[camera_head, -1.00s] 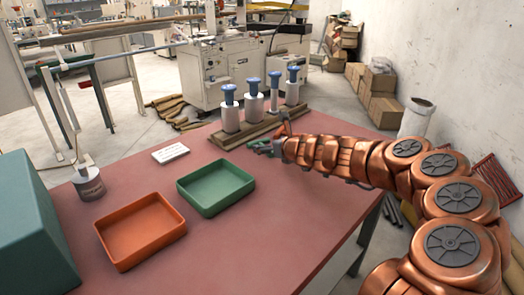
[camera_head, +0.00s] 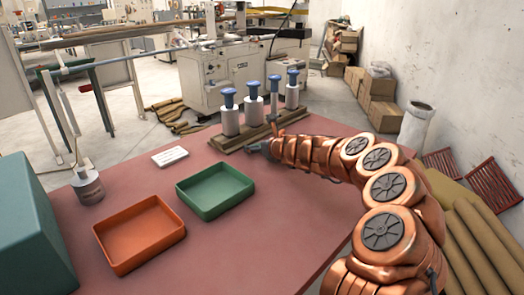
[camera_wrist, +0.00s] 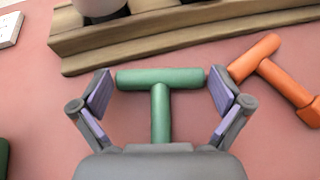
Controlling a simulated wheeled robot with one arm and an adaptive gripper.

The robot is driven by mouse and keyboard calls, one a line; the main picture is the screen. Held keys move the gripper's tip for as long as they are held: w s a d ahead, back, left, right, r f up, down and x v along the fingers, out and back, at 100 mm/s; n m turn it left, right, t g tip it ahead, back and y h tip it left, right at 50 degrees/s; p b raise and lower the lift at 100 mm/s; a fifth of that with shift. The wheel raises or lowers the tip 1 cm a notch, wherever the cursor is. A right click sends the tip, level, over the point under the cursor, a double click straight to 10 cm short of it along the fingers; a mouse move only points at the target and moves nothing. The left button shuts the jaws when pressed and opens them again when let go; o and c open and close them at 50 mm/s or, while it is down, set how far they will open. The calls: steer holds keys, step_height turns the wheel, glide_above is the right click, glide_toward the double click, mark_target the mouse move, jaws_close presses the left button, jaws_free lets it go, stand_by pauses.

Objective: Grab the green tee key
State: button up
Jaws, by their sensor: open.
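The green tee key (camera_wrist: 160,80) lies on the red tabletop in the wrist view, its crossbar across the picture and its stem running down toward my gripper. My gripper (camera_wrist: 160,92) is open, with one finger at each end of the crossbar. I cannot tell whether the fingers touch it. In the head view my gripper (camera_head: 256,148) is low near the table's back edge, and the green key is hidden there. An orange tee key (camera_wrist: 268,70) lies just right of my right finger, its crossbar end close to that finger.
A wooden rack (camera_head: 240,135) with several blue-topped cylinders stands just behind my gripper. A green tray (camera_head: 215,205), an orange tray (camera_head: 140,250), a white card (camera_head: 169,156), a grey can (camera_head: 88,190) and a teal box (camera_head: 30,220) are to the left. The table's front right is clear.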

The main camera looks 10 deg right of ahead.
steer(key=shift+c, duration=0.4)
steer(key=c, duration=0.8)
